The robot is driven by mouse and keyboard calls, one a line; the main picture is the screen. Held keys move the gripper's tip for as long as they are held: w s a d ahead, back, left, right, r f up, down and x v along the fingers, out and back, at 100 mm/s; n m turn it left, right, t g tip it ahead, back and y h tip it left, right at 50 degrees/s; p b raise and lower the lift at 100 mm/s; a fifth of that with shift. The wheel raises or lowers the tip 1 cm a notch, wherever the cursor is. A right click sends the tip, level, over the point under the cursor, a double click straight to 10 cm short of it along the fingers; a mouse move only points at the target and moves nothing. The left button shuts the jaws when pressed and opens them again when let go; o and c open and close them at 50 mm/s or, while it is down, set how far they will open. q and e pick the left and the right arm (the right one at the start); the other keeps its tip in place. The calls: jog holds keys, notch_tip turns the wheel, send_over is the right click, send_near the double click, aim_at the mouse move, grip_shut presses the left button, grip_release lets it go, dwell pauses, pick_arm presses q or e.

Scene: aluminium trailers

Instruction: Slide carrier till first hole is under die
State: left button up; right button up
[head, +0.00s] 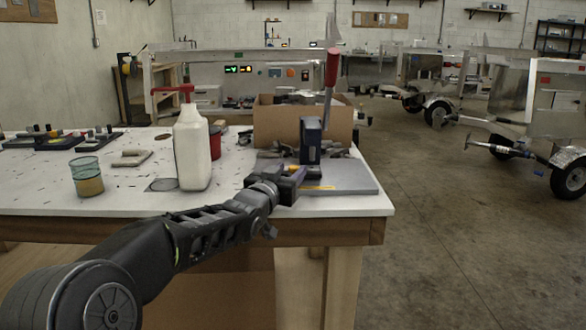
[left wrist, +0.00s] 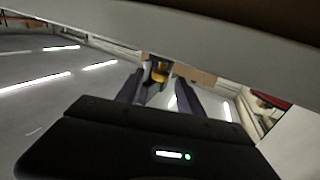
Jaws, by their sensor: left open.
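A hand press (head: 311,140) with a dark blue body and a raised red-handled lever (head: 332,68) stands on a grey base plate (head: 350,182) near the table's right end. A thin yellow strip (head: 318,188) lies low at the press foot; I cannot tell if it is the carrier. The die and any holes are not distinguishable. My left gripper (head: 294,177) is just left of the press foot, low over the plate. In the left wrist view its fingers (left wrist: 160,90) are apart, with a dark and yellow object (left wrist: 158,71) beyond them. Contact cannot be told. My right gripper is out of view.
A cardboard box (head: 268,122) stands behind the press. A white pump bottle (head: 192,148), a red container (head: 215,143) and a glass cup (head: 88,177) stand on the white table (head: 120,200). Floor is open right of the table, with trailers (head: 555,115) beyond.

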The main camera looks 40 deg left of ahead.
pick_arm(q)
jog(key=v, duration=0.4)
jog(key=shift+s+d, duration=0.15)
jog(key=shift+s, duration=0.2)
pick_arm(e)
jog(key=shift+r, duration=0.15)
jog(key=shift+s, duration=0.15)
